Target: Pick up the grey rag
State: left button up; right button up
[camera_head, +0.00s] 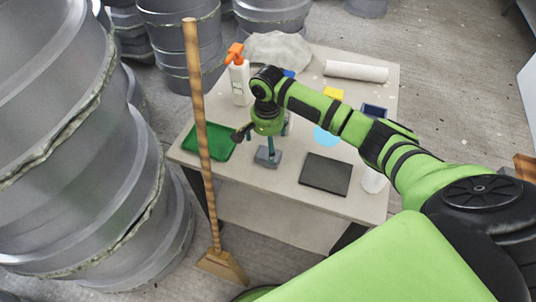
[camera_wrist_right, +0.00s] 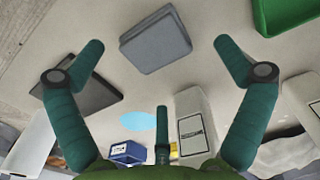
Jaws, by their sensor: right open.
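The grey rag (camera_head: 266,160) looks like a small folded block and lies on the table (camera_head: 235,168) near its front edge. My right gripper (camera_head: 268,143) points down just above it. In the right wrist view the rag (camera_wrist_right: 155,42) lies between the two spread teal fingertips of my right gripper (camera_wrist_right: 159,50), with gaps on both sides. The gripper is open and empty. In the head view the gripper partly hides the rag. My left gripper does not show in either view.
A green tray (camera_head: 208,143) lies left of the rag and a dark plate (camera_head: 325,174) right of it. A spray bottle (camera_head: 239,84), a white roll (camera_head: 355,71) and crumpled pale cloth (camera_head: 278,50) stand farther back. A broom (camera_head: 202,130) stands before the table's left side.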

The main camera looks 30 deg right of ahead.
jog(key=f, duration=0.4)
jog(key=shift+s+f, duration=0.15)
jog(key=shift+s, duration=0.1)
jog(key=c, duration=1.4)
jog(key=shift+o, duration=0.2)
jog(key=shift+s, duration=0.1)
notch_tip(320, 180, up, 28)
jog(key=p, duration=0.2)
